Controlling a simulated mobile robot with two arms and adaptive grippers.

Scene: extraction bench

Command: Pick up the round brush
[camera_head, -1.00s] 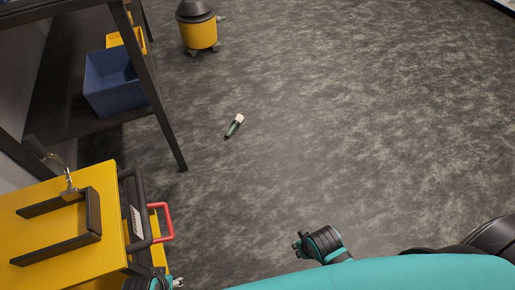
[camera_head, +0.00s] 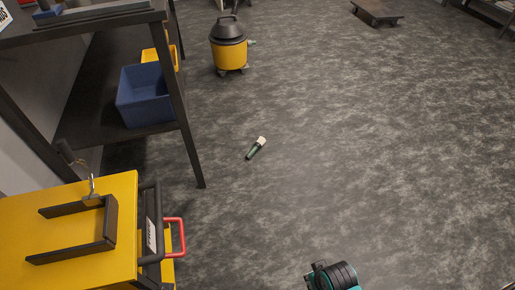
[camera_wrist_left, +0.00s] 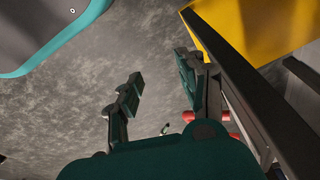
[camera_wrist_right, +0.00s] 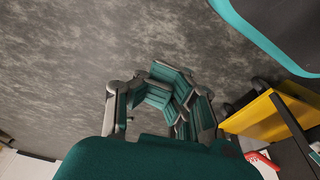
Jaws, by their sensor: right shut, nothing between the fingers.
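The round brush (camera_head: 256,148), with a green handle and a pale cream tip, lies on the grey floor in the head view, right of the dark shelf's front leg. A tiny green and pale thing (camera_wrist_left: 166,128) between the fingers' bases in the left wrist view may be the same brush, far off. My left gripper (camera_wrist_left: 160,68) is open and empty, beside the yellow cart; it is out of the head view. My right gripper (camera_wrist_right: 172,88) is shut and empty above bare floor. Both grippers are well apart from the brush.
A yellow cart (camera_head: 65,210) with a red handle (camera_head: 181,237) stands at lower left. Behind it is a dark shelf (camera_head: 186,130) with a blue bin (camera_head: 146,100). A yellow-black vacuum (camera_head: 228,50) stands at the back. The floor right of the brush is clear.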

